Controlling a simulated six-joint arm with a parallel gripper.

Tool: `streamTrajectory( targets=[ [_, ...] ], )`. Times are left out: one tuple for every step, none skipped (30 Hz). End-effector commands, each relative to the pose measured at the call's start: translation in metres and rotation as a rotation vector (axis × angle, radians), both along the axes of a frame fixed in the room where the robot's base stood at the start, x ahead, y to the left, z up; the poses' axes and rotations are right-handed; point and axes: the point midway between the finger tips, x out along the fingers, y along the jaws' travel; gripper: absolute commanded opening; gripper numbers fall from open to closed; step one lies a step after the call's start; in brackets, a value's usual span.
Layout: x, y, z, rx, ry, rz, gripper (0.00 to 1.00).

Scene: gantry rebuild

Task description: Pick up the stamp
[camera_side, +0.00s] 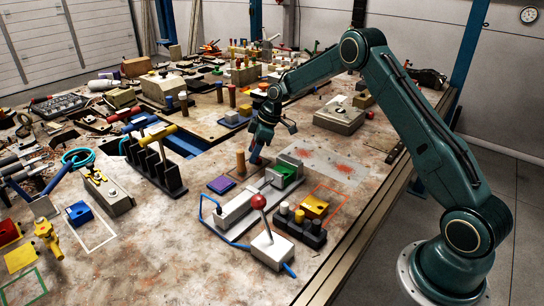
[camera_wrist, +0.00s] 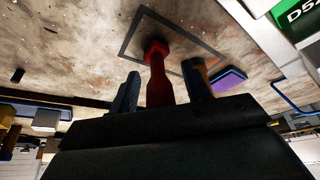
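A red stamp (camera_wrist: 157,82) with a slim handle and wider foot shows in the wrist view, between my gripper's two fingers (camera_wrist: 161,88). A narrow gap shows on each side of it, so the fingers look open around it and not closed on it. Its foot appears to be at the tabletop by a dark square outline (camera_wrist: 210,50). In the side view my gripper (camera_side: 261,147) points down at the table, and only a little of the stamp (camera_side: 256,160) shows below it.
A wooden peg (camera_side: 240,162) stands close left of my gripper. A purple pad (camera_side: 221,184) lies in front. A grey fixture with a green block (camera_side: 287,174) is at the right. A red-knobbed lever box (camera_side: 270,248) stands nearer the camera.

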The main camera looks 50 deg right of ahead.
Motion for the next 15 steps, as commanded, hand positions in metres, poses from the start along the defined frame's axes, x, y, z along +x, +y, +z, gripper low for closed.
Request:
streamTrajectory(
  targets=[
    [0.0000,0.0000,0.0001,0.000,0.000,0.000,0.38],
    [0.0000,0.0000,0.0001,0.000,0.000,0.000,0.32],
    [0.0000,0.0000,0.0001,0.000,0.000,0.000,0.24],
    [0.0000,0.0000,0.0001,0.000,0.000,0.000,0.18],
    [0.0000,0.0000,0.0001,0.000,0.000,0.000,0.12],
    [0.0000,0.0000,0.0001,0.000,0.000,0.000,0.04],
    [0.0000,0.0000,0.0001,0.000,0.000,0.000,0.00],
    [0.0000,0.0000,0.0002,0.000,0.000,0.000,0.00],
    [0.0000,0.0000,0.0002,0.000,0.000,0.000,0.00],
    [0.0000,0.0000,0.0002,0.000,0.000,0.000,0.00],
    [0.0000,0.0000,0.0002,0.000,0.000,0.000,0.00],
    [0.0000,0.0000,0.0002,0.000,0.000,0.000,0.00],
    [0.0000,0.0000,0.0003,0.000,0.000,0.000,0.00],
    [0.0000,0.0000,0.0004,0.000,0.000,0.000,0.00],
    [0.0001,-0.0001,0.0008,0.000,0.000,0.000,0.00]
  ],
)
